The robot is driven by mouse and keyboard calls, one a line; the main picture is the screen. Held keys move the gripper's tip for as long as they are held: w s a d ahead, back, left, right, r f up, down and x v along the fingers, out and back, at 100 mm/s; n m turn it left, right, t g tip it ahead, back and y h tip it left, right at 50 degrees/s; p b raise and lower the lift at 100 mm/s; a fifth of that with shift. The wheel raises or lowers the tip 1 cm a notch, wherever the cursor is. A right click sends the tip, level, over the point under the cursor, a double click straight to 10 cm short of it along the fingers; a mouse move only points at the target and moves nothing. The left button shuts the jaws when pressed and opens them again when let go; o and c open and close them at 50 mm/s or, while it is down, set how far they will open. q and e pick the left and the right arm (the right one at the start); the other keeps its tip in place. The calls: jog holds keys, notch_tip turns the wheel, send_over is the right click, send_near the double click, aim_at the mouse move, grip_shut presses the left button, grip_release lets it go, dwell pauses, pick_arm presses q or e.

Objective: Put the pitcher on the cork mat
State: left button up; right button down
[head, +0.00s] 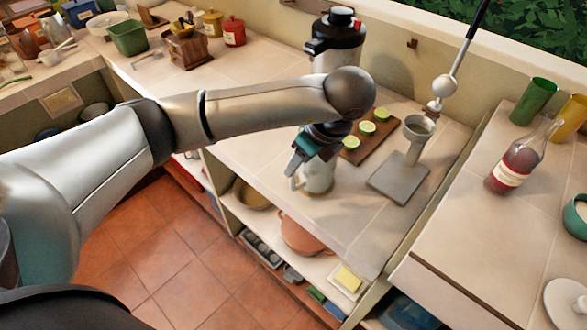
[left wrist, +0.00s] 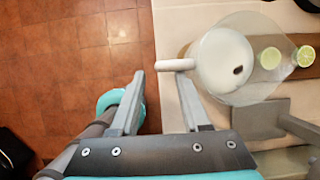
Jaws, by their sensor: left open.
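The pale pitcher (head: 317,177) stands upright near the front edge of the counter, its top partly hidden by my left gripper. In the left wrist view the pitcher (left wrist: 222,62) shows from above, with its white handle (left wrist: 176,64) pointing left. My left gripper (head: 297,164) is beside the pitcher on the handle side. Its fingers (left wrist: 161,76) are open and apart, with the handle's end just beyond the gap between the tips. I cannot tell whether they touch. My right gripper is out of view.
A board with lime halves (head: 371,137) and a grey press (head: 400,178) stand close right of the pitcher. A black-topped dispenser (head: 337,42) is behind my arm. A red bottle (head: 508,174) stands on the right counter. Open shelves hold a terracotta pot (head: 303,236) below.

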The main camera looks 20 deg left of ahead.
pick_arm(q)
jog(key=w+p+v, duration=0.1)
jog(key=v, duration=0.5)
jog(key=shift+s+r+p, duration=0.25)
jog(key=shift+s+p, duration=0.15)
jog(key=shift+s, duration=0.15)
jog(key=shift+d, duration=0.15)
